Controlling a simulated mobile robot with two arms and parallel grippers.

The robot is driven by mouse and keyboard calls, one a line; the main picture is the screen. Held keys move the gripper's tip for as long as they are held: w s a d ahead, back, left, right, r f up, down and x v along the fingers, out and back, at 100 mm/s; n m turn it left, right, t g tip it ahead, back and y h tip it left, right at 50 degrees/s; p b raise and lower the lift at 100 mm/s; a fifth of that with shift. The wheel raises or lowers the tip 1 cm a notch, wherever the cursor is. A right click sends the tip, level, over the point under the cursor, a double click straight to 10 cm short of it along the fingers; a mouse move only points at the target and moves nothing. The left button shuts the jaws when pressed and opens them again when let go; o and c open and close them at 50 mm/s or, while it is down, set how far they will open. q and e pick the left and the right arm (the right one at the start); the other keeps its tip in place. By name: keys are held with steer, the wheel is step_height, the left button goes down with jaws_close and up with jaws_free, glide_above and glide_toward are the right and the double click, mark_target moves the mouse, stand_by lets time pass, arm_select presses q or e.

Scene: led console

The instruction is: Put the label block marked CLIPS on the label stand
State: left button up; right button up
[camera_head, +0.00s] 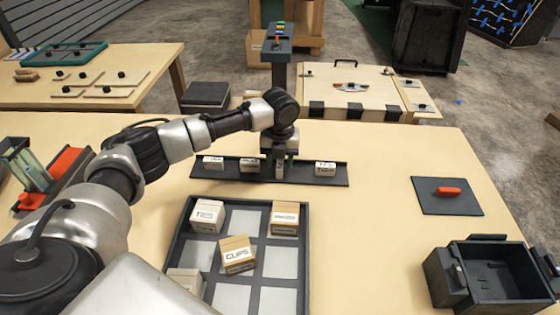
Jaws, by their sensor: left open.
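The block marked CLIPS (237,256) is tan with a white label. It sits slightly turned in the middle compartment of a dark divided tray (174,238). A long, low dark stand (228,178), which looks like the label stand, lies behind the tray. It carries small white-labelled blocks at its left (213,162), left of middle (250,165) and right end (325,169). My left gripper (279,170) points down at the stand, between the middle and right blocks. It is open, well behind the CLIPS block; its fingertips are small and hard to make out. My right gripper is out of view.
Other blocks sit in the tray at back left (207,216), back right (285,217) and front left (186,280). A dark plate with a red handle (448,191) and a dark open box (495,272) are at right. Bare tabletop lies between tray and box.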

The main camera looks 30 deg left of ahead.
mark_target(280, 161)
arm_select(q)
step_height(280, 161, up, 12)
steer(key=shift+f+b, duration=0.25)
steer(key=shift+b, duration=0.1)
